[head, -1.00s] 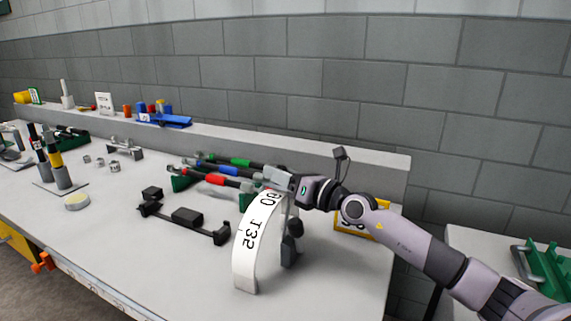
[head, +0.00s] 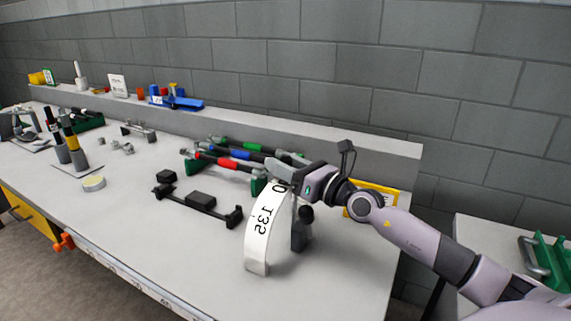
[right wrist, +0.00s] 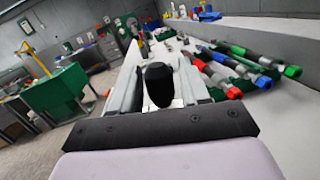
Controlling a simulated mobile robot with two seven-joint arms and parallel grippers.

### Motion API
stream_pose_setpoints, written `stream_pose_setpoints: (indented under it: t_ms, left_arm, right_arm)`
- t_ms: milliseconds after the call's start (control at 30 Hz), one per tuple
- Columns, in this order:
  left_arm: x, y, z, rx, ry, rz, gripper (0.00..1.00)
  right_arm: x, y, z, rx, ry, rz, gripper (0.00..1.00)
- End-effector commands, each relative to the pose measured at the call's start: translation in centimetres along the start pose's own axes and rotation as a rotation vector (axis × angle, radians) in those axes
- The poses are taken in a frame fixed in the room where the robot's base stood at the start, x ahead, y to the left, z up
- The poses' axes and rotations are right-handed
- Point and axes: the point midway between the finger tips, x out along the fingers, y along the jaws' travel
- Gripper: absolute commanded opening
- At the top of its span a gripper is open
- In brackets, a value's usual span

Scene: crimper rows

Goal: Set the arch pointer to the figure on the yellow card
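The white arch scale (head: 258,232) stands near the front of the bench, and "135" and a "0" show on its face. A dark upright part (head: 301,230) with a rounded top stands just right of the arch. My right gripper (head: 279,177) is over the arch's top and covers part of its figures. In the right wrist view a black knob (right wrist: 158,85) sits between the two fingers, which look apart with gaps beside it. The yellow card (head: 385,188) stands behind my right arm. Its figure is hidden. My left gripper is out of view.
Tools with red, blue and green bands (head: 225,162) lie in holders behind the arch. A black bracket (head: 200,203) lies to its left. A grey ledge (head: 330,133) runs along the back.

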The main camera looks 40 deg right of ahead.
Motion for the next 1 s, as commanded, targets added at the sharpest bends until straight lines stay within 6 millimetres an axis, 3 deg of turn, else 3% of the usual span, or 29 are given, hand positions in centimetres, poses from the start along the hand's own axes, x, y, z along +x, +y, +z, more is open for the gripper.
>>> stream_pose_setpoints:
  t_ms: [433, 1000]
  left_arm:
    - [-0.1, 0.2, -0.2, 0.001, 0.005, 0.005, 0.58]
    - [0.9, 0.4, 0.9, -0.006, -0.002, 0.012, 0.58]
  right_arm:
    - [-0.5, -0.1, -0.1, 0.001, 0.002, -0.001, 0.53]
    - [-6.2, -0.1, -0.3, 0.001, 0.003, -0.002, 0.53]
